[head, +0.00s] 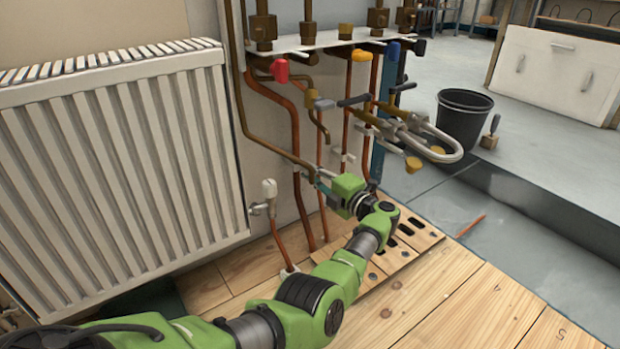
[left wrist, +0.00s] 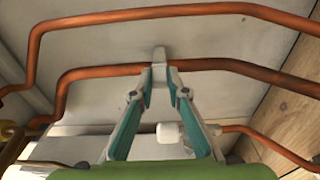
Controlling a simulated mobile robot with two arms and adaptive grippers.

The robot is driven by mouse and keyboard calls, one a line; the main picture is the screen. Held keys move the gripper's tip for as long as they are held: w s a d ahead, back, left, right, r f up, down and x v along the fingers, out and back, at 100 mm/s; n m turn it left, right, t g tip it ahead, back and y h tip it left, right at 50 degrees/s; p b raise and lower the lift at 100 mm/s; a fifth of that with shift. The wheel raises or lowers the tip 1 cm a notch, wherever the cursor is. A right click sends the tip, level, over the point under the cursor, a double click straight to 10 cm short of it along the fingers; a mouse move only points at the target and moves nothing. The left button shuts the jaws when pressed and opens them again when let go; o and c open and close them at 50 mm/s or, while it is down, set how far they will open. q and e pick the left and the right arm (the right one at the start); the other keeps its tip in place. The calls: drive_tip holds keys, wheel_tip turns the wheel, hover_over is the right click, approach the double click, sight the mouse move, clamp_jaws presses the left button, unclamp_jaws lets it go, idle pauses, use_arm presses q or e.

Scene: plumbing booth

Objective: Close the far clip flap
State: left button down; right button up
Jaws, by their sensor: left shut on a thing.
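My left gripper (head: 317,178) reaches in low at the copper pipes on the wall. In the left wrist view its two teal-and-grey fingers (left wrist: 160,78) come together at a small pale grey clip piece (left wrist: 160,53). The gripper is shut on this piece, which stands up at the front copper pipe (left wrist: 100,72). The fingertips hide its lower part, so I cannot tell the flap's angle. In the head view the arm and fingers mostly cover this spot. Another pale clip (head: 343,156) sits on a pipe further right. My right gripper is not in view.
A white radiator (head: 120,160) stands at the left, with a white valve head (head: 268,188) beside it. Valves with red (head: 280,70), yellow (head: 361,56) and blue (head: 392,51) handles hang above. A looped hose (head: 450,150) juts out at the right.

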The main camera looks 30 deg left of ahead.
use_arm(q)
drive_tip(key=shift+f+g, duration=0.1)
drive_tip(key=shift+g, duration=0.2)
idle(0.4)
drive_tip(key=c, duration=2)
unclamp_jaws()
drive_tip(key=shift+o, duration=0.2)
drive_tip(key=v, duration=0.7)
drive_tip(key=shift+d, duration=0.2)
drive_tip(key=shift+c, duration=0.6)
